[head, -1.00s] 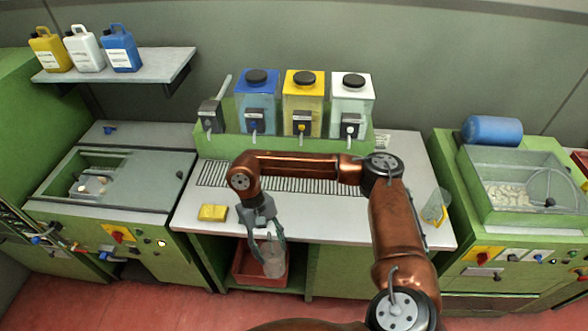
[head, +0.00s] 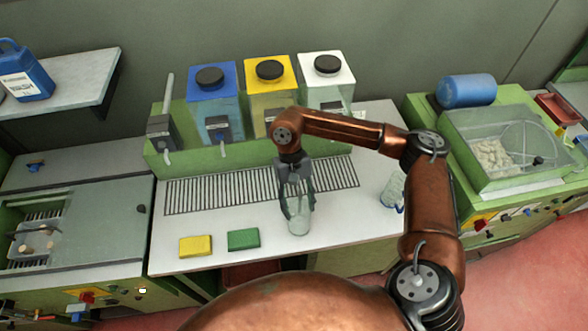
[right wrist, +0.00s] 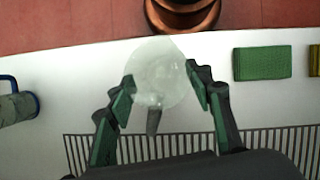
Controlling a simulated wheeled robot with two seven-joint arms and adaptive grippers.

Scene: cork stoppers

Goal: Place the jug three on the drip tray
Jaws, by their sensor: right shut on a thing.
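A clear jug (head: 299,223) is between the fingers of my right gripper (head: 299,204), which is shut on it. The jug is over the white worktop, just in front of the drip tray (head: 190,197), a dark slatted grating. I cannot tell whether its base touches the worktop. In the right wrist view the jug (right wrist: 160,65) sits between the two fingertips of the gripper (right wrist: 163,92), and the drip tray (right wrist: 262,142) runs along the bottom. Any mark on the jug is not readable. My left gripper is not in view.
A yellow sponge (head: 196,246) and a green sponge (head: 243,239) lie left of the jug. A blue-handled jug (head: 393,188) stands to the right. Blue-, yellow- (head: 270,75) and white-lidded dispensers stand behind the drip tray. The tray's left part is clear.

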